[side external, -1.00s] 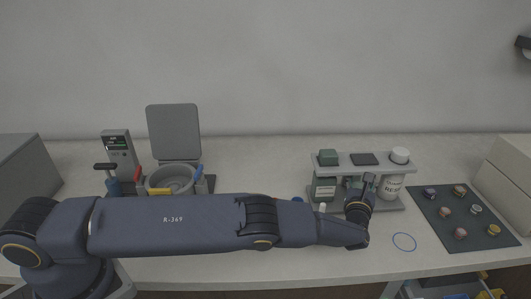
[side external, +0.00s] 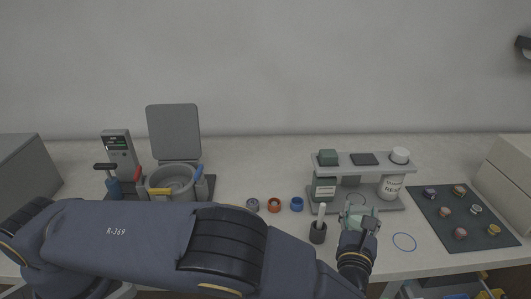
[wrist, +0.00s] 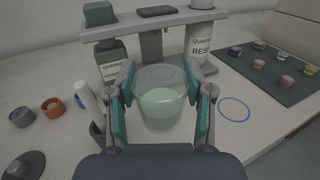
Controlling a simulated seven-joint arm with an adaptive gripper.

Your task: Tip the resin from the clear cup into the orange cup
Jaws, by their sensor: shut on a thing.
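My gripper (wrist: 162,108) is shut on the clear cup (wrist: 161,108), with one finger on each side of it. The cup is upright in the wrist view and holds pale green resin. In the side external view the cup (side external: 358,219) shows in my gripper in front of the rack. The orange cup (side external: 274,205) stands on the bench to the left, between a grey cup and a blue cup. It also shows at the left in the wrist view (wrist: 52,107). My gripper is well to the right of it.
A grey rack (side external: 385,205) with bottles stands behind my gripper. A dark holder with a white stick (side external: 318,232) stands between my gripper and the small cups. The press pot (side external: 172,181) is at left. A dark mat (side external: 462,240) with several samples lies at right, near a blue ring (side external: 404,242).

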